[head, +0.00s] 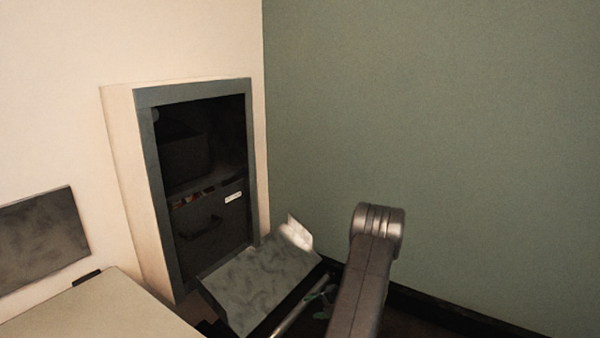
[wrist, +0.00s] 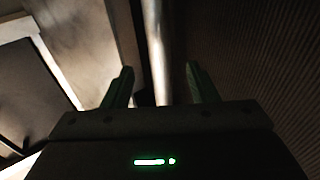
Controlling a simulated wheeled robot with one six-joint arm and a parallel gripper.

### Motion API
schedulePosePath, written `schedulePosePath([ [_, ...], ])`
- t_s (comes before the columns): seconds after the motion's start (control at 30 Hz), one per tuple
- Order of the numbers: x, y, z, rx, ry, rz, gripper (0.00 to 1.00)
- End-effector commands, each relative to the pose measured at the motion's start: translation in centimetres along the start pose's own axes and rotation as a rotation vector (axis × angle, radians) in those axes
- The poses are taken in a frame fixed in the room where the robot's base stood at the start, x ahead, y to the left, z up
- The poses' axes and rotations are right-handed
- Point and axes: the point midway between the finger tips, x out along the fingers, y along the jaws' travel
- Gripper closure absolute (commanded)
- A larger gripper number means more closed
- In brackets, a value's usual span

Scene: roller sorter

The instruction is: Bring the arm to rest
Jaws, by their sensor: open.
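My gripper (wrist: 160,84) shows in the wrist view with its two green fingers spread apart. Nothing is held in it. A pale metal bar (wrist: 157,45) runs up the picture in the gap between the fingertips; how far beyond them it lies I cannot tell. In the head view my arm (head: 368,270) rises from the bottom edge, right of centre, with its rounded joint uppermost. The gripper is not clearly seen there; small greenish parts low beside the arm are too dark to make out.
A grey-framed cabinet (head: 146,185) in the pale wall holds a dark drawer (head: 222,232) with a handle and white label. A grey mottled panel (head: 262,285) slants below it, close to my arm. A pale tabletop (head: 95,312) is at lower left. The green wall (head: 440,130) is bare.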

Motion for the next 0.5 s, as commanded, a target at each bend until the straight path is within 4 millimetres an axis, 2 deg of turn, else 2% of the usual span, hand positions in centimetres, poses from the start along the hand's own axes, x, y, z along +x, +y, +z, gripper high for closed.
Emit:
schedulePosePath([
  [0.03,1.4,-0.3,-0.1,-0.002,0.003,-0.001,0.47],
  [0.23,4.6,-0.2,-0.1,-0.001,0.003,-0.001,0.47],
  [0.4,6.0,-0.1,0.0,0.000,0.000,-0.001,0.47],
  [0.5,5.6,0.4,0.0,0.000,-0.001,-0.001,0.47],
])
